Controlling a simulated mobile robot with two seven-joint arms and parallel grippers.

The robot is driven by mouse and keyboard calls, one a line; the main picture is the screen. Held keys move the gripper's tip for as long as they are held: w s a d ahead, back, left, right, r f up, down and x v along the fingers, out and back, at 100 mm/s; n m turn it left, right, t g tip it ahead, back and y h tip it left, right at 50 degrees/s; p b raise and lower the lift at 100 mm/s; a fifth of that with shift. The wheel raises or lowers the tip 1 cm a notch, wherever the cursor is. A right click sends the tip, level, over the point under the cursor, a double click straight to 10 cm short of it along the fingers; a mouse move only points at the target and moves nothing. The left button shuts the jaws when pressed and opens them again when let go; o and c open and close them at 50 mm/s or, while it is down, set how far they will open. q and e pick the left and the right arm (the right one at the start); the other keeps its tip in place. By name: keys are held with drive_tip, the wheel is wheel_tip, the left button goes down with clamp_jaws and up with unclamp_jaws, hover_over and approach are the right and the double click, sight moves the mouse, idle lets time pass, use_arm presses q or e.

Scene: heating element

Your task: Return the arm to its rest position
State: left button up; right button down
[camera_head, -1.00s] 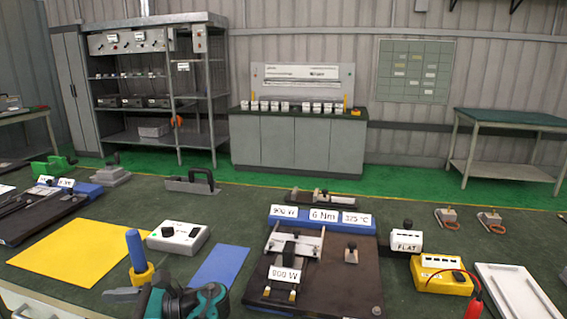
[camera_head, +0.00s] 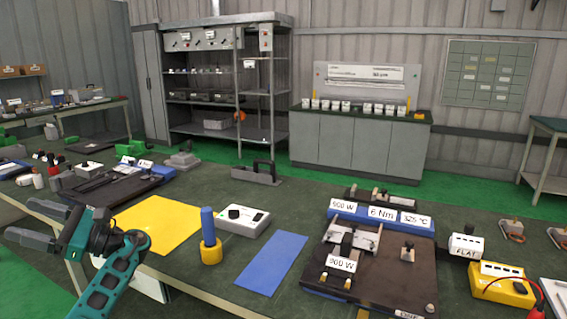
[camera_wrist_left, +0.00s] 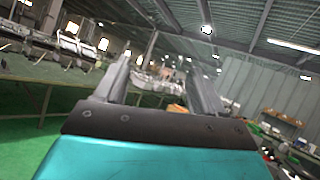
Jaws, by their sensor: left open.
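My left arm, teal and black, comes in at the lower left of the head view. Its gripper (camera_head: 20,223) is held in the air past the table's front edge, left of the yellow sheet. Its dark fingers stand apart with nothing between them. In the left wrist view both fingers of the gripper (camera_wrist_left: 163,75) also show apart and empty, with a blurred hall behind them. My right gripper does not show.
The green workbench (camera_head: 110,205) holds a yellow sheet (camera_head: 158,222), a blue-handled tool (camera_head: 208,228), a grey control box (camera_head: 243,220), a blue sheet (camera_head: 270,262) and a dark fixture board (camera_head: 385,275). The yellow box (camera_head: 500,287) stands at the right. Green floor is free at the lower left.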

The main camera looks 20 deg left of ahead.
use_arm(q)
wheel_tip(320, 180, up, 3)
drive_tip(key=s+a+n+g, duration=0.2)
drive_tip(key=w+f+m+t+y, duration=0.1)
drive_tip(key=w+f+m+t, duration=0.3)
drive_tip(key=f+t, duration=0.5)
drive_tip(key=w+f+m+t, duration=0.2)
drive_tip(key=f+m+t, duration=0.45)
drive_tip(key=t, duration=0.45)
drive_tip(key=w+d+f+t+h, duration=0.1)
drive_tip(key=d+f+t+h, duration=0.5)
drive_tip(key=d+f+h, duration=0.65)
drive_tip(key=s+d+f+n+h, duration=0.3)
drive_tip(key=d+n, duration=0.1)
drive_tip(key=d, duration=0.6)
drive_tip(key=s+d+f+n+t+h, duration=0.1)
drive_tip(key=s+d+f+n+h, duration=0.1)
drive_tip(key=d, duration=0.9)
drive_tip(key=s+d+f+n+t+h, duration=0.1)
drive_tip(key=s+d+f+n+h, duration=0.2)
drive_tip(key=d+n, duration=0.4)
drive_tip(key=s+d+h, duration=0.1)
drive_tip(key=s+d, duration=0.1)
drive_tip(key=d, duration=0.2)
drive_tip(key=shift+f, duration=0.35)
